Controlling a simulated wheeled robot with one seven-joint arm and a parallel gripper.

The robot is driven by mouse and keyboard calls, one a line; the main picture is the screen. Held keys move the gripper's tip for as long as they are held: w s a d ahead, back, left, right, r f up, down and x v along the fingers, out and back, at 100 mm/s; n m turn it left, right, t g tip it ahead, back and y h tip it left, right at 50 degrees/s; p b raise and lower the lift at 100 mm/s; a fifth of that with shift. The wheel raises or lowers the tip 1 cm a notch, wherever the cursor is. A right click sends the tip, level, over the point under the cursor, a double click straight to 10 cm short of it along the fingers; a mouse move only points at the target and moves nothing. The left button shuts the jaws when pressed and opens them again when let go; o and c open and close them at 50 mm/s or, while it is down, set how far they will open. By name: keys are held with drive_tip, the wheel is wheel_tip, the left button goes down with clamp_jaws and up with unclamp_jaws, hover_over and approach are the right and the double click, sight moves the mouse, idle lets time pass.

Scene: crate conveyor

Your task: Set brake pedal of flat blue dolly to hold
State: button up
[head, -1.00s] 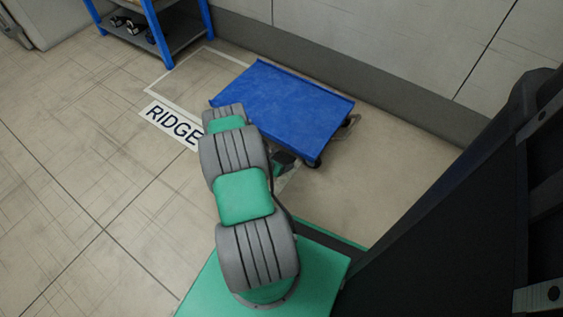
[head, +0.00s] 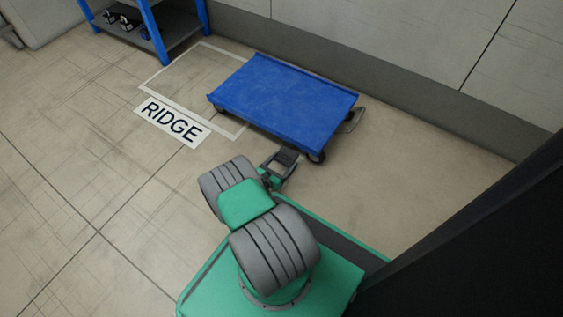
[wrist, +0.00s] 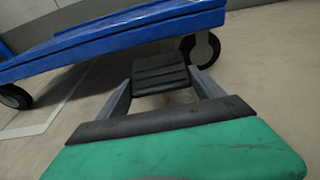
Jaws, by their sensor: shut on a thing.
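The flat blue dolly (head: 285,100) stands on the floor in the head view. Its blue deck edge (wrist: 110,38) and two dark wheels show in the wrist view. A black ribbed pedal (wrist: 160,72) sits low at the dolly's near edge, beside the right-hand wheel. My gripper (head: 281,163) is at this near side, with its two grey fingers on either side of the pedal, shut on it. The pedal's joint to the dolly is hidden, and I cannot tell whether it is set up or down.
A floor label reading RIDGE (head: 172,122) and a white-outlined floor area lie left of the dolly. A blue shelf rack (head: 150,30) stands at the upper left. A wall runs behind the dolly. A dark panel (head: 500,235) fills the lower right. Floor to the left is clear.

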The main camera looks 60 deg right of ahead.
drive_tip(key=shift+f+h, duration=0.25)
drive_tip(key=shift+h, duration=0.15)
drive_tip(key=o, duration=2.1)
drive_tip(key=a, duration=0.2)
drive_tip(key=a+p, duration=0.1)
drive_tip(key=a, duration=0.1)
drive_tip(key=a+r, duration=0.1)
drive_tip(key=a, duration=0.1)
drive_tip(key=shift+a+p, duration=0.35)
drive_tip(key=shift+a+r, duration=0.1)
drive_tip(key=shift+a, duration=0.4)
